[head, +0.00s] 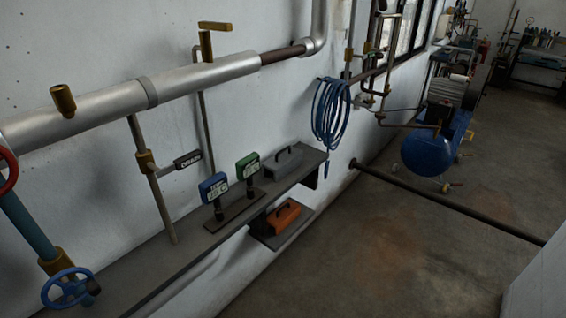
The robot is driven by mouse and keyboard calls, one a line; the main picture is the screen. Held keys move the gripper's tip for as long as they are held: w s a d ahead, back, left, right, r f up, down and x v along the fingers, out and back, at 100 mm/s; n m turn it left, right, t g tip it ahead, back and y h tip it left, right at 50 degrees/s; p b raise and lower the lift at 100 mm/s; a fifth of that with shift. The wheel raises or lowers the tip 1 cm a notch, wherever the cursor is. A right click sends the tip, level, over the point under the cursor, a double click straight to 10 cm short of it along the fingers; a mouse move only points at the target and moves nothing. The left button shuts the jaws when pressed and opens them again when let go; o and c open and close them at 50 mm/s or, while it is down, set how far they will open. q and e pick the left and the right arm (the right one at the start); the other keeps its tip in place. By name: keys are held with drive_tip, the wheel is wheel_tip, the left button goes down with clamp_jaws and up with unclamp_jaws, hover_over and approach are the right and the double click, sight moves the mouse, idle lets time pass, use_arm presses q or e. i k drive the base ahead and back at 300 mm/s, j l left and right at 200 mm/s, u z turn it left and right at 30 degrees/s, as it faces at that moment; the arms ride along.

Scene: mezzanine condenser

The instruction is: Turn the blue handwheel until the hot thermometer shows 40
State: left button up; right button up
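The blue handwheel (69,289) is at the lower left of the head view, on a brass valve body (56,262) below a teal pipe (27,226). Two small display units stand upright on a dark plate on the shelf, one blue (213,187) and one green (247,166). Their faces are too small to read, so I cannot tell which is the hot thermometer or what it shows. Neither of my grippers is in view, and nothing touches the handwheel.
A red wheel (8,170) is cut off at the left edge. The grey shelf (150,268) runs along the wall; a grey toolbox (283,162) and an orange toolbox (283,217) sit farther along. Open floor (400,250) lies right.

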sight(93, 288)
drive_tip(key=u, duration=1.85)
